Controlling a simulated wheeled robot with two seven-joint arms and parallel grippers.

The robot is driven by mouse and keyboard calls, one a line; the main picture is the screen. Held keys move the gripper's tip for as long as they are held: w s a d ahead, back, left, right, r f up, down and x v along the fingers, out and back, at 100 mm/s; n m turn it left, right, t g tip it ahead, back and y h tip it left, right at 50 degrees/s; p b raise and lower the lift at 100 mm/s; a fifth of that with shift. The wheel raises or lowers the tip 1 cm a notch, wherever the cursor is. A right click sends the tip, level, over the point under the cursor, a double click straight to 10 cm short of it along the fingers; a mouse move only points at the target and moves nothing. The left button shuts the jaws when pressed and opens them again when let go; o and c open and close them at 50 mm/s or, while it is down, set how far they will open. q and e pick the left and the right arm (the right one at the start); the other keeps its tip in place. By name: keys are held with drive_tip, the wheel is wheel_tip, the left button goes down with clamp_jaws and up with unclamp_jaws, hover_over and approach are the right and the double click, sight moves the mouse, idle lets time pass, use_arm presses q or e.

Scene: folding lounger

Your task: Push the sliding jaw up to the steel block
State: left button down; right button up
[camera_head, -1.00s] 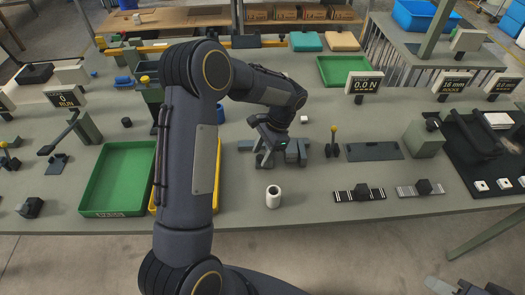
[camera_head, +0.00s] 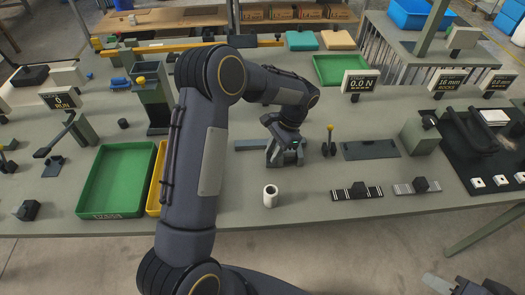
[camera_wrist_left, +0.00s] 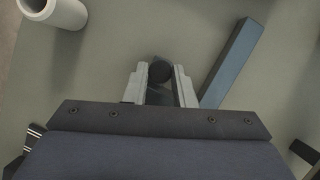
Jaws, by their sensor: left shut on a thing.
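My left gripper (camera_head: 285,160) is low over the middle of the bench in the head view. The knob may belong to the sliding jaw; I cannot tell for sure. A blue-grey bar (camera_head: 250,145) lies flat left of the gripper, and shows right of the fingers in the left wrist view (camera_wrist_left: 232,62). The gripper hides most of the fixture there, and I cannot pick out the steel block. Part of my right gripper (camera_head: 455,285) shows at the bottom right; its fingers are unclear.
A white hollow cylinder (camera_head: 270,196) stands just in front of the gripper. A yellow-topped lever (camera_head: 330,140) stands close on its right, before a dark plate (camera_head: 370,149). A green tray (camera_head: 117,180) lies left. The display (camera_head: 361,83) reads 0.0 N.

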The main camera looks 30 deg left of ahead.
use_arm(q)
drive_tip(key=shift+w+d, duration=0.15)
drive_tip(key=c, duration=1.2)
unclamp_jaws()
drive_tip(key=b+v, duration=0.1)
drive_tip(key=v, duration=0.6)
drive_tip(key=shift+r, duration=0.4)
